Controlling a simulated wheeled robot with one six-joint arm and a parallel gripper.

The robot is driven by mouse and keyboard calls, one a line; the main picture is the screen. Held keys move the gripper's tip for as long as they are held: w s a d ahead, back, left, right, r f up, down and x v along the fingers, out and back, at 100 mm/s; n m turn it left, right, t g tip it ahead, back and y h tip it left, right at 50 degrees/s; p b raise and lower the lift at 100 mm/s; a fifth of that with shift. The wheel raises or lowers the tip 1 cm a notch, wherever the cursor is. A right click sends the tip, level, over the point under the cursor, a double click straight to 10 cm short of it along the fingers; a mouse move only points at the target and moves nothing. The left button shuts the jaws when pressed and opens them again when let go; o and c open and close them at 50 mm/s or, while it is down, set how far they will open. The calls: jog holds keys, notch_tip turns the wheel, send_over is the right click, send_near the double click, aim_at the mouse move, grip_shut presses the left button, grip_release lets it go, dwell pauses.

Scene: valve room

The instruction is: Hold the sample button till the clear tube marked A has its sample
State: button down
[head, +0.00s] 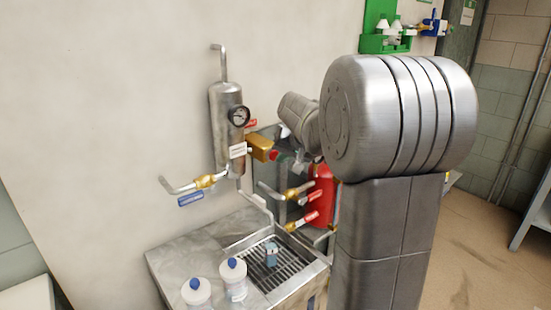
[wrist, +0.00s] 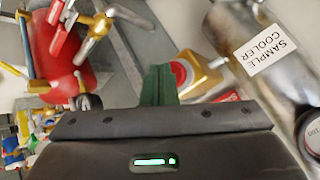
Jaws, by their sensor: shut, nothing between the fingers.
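The red sample button (wrist: 180,73) with a pale ring sits on the end of a brass block (wrist: 208,76) in the wrist view. The block (head: 259,147) also shows in the head view, beside the steel sample cooler (head: 222,120). My gripper (wrist: 157,72) is shut and empty, its green fingertips right beside the button's face. I cannot tell whether they touch it. In the head view, my arm partly hides the gripper. A small blue-grey piece (head: 271,254) stands on the sink grate. I cannot make out a clear tube or a mark A.
A gauge (head: 239,115) is on the cooler. Below are a blue-handled valve (head: 191,198) and red-handled valves (head: 307,218). A red extinguisher-like cylinder (head: 323,190) stands behind them. Two white bottles with blue caps (head: 234,282) are on the steel sink counter (head: 185,249).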

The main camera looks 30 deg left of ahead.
jog(key=shift+s+d, duration=0.2)
jog(key=shift+d, duration=0.2)
jog(key=shift+s+d+b, duration=0.3)
jog(key=shift+d, duration=0.45)
jog(key=shift+s+d+b, duration=0.3)
jog(key=shift+s+d, duration=0.05)
jog(key=shift+d, duration=0.45)
jog(key=shift+s+d+b, duration=0.3)
jog(key=shift+d, duration=0.45)
jog(key=shift+a, duration=0.15)
jog(key=d, duration=0.2)
jog(key=s+d+b, duration=0.1)
jog(key=d, duration=0.1)
jog(key=shift+s, duration=0.2)
jog(key=shift+a, duration=0.2)
